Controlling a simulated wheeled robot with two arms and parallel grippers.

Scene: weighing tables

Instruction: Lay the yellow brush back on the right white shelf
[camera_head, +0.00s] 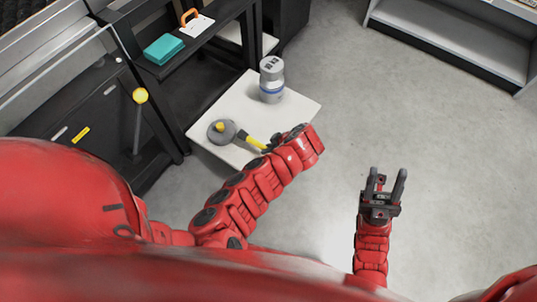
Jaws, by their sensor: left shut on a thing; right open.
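The yellow brush (256,143) is gripped by my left gripper (272,145), over the front part of a white tabletop or shelf (240,103). I cannot tell whether the brush touches the surface. My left wrist hides part of the white surface's front right edge. My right gripper (385,183) is open and empty over the bare floor, to the right of the white surface.
A grey canister (271,80) stands at the back right of the white surface. A black bench (190,50) at the left holds a teal box (164,49) and an orange-handled thing (190,17). A grey shelf unit (465,40) stands at the upper right. The floor between is clear.

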